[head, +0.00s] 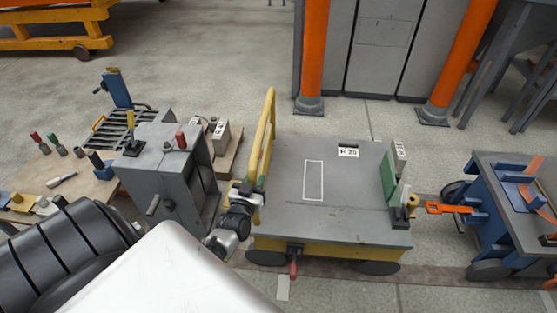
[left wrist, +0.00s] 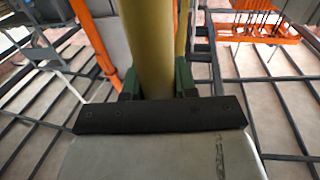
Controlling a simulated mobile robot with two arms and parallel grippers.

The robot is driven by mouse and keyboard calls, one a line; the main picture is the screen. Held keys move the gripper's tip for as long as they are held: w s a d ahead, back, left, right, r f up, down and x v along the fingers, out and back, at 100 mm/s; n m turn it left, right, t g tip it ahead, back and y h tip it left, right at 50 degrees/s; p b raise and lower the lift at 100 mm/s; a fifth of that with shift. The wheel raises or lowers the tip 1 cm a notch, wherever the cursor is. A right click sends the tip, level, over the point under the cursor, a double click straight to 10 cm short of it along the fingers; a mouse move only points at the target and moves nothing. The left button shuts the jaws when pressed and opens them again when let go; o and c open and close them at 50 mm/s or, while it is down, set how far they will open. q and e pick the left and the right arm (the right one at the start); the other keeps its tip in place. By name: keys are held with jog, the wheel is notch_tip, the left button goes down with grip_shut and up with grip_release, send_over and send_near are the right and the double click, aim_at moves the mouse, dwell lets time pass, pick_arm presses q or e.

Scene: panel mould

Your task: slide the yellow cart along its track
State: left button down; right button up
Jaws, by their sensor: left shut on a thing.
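The yellow cart (head: 330,252) stands at the centre of the head view, with a grey flat top and a yellow lower side. Its yellow push handle (head: 267,125) rises at the left end of the deck. My left gripper (head: 257,190) is shut on the lower part of this handle. In the left wrist view the handle bar (left wrist: 147,40) runs between the two green fingers of my left gripper (left wrist: 158,82). A brownish strip on the floor, apparently the track (head: 430,279), runs under the cart and to the right. My right gripper is not in view.
A blue cart (head: 490,225) stands to the right, with an orange hook piece (head: 447,208) between it and the yellow cart. A grey box with levers (head: 165,165) stands close on the left. Orange posts (head: 313,50) and grey cabinets stand behind. Open floor lies in front.

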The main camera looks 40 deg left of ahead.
pick_arm(q)
jog(key=shift+s+a, duration=0.45)
jog(key=shift+a, duration=0.35)
jog(key=shift+s+a, duration=0.5)
jog(key=shift+a, duration=0.25)
jog(key=shift+s+a, duration=0.45)
jog(key=shift+a, duration=0.35)
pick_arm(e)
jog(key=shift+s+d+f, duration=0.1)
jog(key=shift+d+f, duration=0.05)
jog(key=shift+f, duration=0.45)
pick_arm(q)
jog(key=c, duration=0.9)
grip_release()
jog(key=shift+s+a, duration=0.1)
jog(key=shift+a, duration=0.05)
jog(key=p+v, duration=0.1)
jog(key=v, duration=0.9)
jog(key=shift+s+p, duration=0.4)
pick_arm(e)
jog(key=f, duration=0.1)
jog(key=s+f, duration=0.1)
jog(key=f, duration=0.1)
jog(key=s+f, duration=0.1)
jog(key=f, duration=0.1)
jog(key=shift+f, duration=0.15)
